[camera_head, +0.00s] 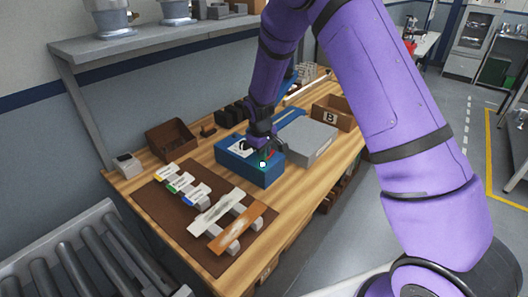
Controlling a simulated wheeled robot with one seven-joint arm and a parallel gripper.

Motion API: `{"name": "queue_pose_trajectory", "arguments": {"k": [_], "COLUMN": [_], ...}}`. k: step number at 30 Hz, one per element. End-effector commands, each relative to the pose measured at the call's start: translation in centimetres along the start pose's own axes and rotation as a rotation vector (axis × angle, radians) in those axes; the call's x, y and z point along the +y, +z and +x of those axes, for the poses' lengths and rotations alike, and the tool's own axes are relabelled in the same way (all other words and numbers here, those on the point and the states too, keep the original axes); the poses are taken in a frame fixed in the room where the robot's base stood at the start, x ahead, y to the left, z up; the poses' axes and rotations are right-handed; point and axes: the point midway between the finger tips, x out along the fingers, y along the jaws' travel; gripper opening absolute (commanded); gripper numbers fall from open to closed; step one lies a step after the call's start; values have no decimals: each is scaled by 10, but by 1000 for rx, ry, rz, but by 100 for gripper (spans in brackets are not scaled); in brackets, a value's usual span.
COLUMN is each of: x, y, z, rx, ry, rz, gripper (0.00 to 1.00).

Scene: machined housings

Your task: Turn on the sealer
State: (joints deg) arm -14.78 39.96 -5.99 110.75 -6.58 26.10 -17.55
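The sealer appears to be the blue box (248,172) on the wooden workbench, with a grey block beside it on the right. A small pale-green spot (262,163) shows on the box's front near its top edge; I cannot tell whether it is a lamp. A small red part (269,155) shows close to it. My gripper (262,147) is dark and points down at the top of the blue box. Its fingers are too small and dark to tell whether they are open or touching the box. My gripper hides part of the top.
A brown mat (165,207) with pouches and strips lies in front on the bench. A brown open bin (172,142) stands at the back left, and a bin marked B (333,112) at the right. A shelf (150,35) overhangs the rear. A roller conveyor (92,257) is at lower left.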

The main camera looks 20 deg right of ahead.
Motion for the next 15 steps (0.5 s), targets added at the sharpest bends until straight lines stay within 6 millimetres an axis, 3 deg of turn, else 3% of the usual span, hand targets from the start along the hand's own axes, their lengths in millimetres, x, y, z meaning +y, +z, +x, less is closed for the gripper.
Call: {"name": "queue_pose_trajectory", "arguments": {"k": [1,15], "x": [-4,8], "y": [6,6], "z": [9,8], "rx": [-18,-18], "ry": [-9,-8], "rz": [-2,-1], "gripper": [0,0]}}
